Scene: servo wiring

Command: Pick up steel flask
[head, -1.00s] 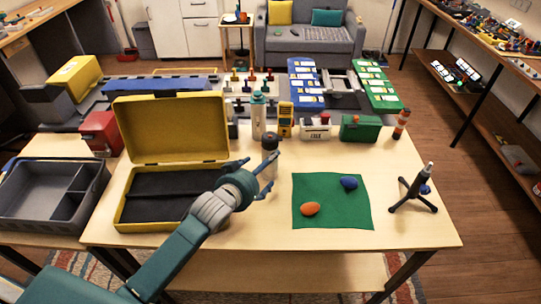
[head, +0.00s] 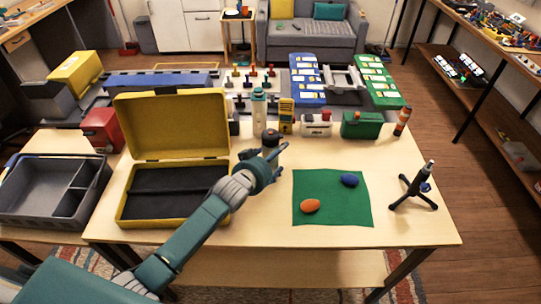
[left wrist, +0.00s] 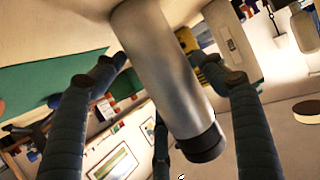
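The steel flask (left wrist: 165,70) is a grey metal cylinder with a black cap, and it fills the middle of the left wrist view. In the head view only its dark cap (head: 270,137) and upper part show clearly above my left gripper (head: 265,153); the rest is mostly hidden by the hand. The flask stands upright on the table. My left gripper's dark fingers (left wrist: 175,80) are spread around the flask, with gaps between them and its sides. My right gripper is in neither view.
An open yellow case (head: 175,158) is left of the hand. A light bottle (head: 259,112) and a yellow device (head: 286,116) stand just behind the flask. A green mat (head: 333,205) with orange and blue lumps lies to the right, and a small black tripod (head: 414,190) stands beyond it.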

